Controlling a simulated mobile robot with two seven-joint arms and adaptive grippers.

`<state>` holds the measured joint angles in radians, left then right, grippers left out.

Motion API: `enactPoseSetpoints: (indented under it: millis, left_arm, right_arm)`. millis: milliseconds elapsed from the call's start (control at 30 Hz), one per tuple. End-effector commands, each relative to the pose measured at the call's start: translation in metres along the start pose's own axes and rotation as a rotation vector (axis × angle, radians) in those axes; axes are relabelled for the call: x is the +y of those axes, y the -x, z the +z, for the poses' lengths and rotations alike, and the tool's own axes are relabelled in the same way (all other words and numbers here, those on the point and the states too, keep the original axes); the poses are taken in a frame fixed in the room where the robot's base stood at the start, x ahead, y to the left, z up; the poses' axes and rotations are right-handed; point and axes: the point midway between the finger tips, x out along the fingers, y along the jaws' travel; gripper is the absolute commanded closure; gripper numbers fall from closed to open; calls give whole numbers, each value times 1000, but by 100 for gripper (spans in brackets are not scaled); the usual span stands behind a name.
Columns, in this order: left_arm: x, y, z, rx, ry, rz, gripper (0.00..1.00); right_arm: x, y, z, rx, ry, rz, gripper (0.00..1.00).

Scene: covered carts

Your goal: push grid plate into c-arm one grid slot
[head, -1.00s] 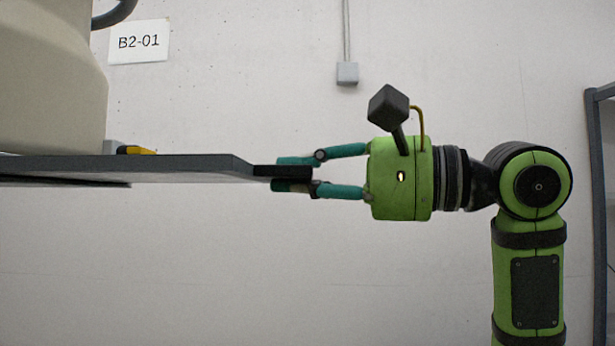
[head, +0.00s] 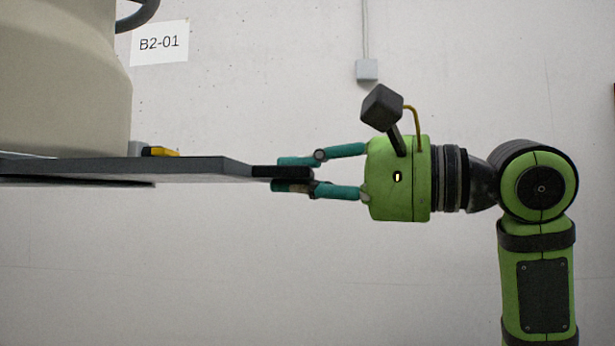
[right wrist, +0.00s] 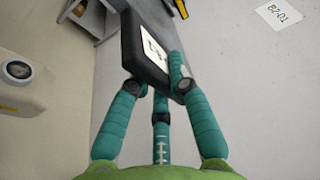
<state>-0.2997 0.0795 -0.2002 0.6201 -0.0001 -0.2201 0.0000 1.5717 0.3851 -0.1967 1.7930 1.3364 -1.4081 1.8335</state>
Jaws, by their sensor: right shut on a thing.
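The grid plate shows in the head view as a long flat grey slab (head: 205,169) with a black end piece. It lies level, reaching in from the left edge below the beige c-arm body (head: 60,80). My right gripper (head: 283,173) comes from the right and is shut on the black end piece, one finger above and one below. In the right wrist view the teal fingers (right wrist: 158,90) close on a dark plate end (right wrist: 132,50) with a white label. The slot itself is hidden. My left gripper is not in view.
A yellow and black item (head: 160,151) sits just above the slab beside the beige body. A wall sign B2-01 (head: 159,43) and a grey wall box (head: 367,69) are behind. The space below the slab and around my right arm looks clear.

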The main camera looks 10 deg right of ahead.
Motion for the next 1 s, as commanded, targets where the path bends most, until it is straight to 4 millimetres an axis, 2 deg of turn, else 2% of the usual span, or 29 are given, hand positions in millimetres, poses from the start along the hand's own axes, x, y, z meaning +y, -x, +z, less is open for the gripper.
enactPoseSetpoints:
  millis: [1000]
  left_arm:
    - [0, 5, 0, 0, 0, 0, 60]
  right_arm:
    - [-1, -24, 7, 0, 0, -5, 100]
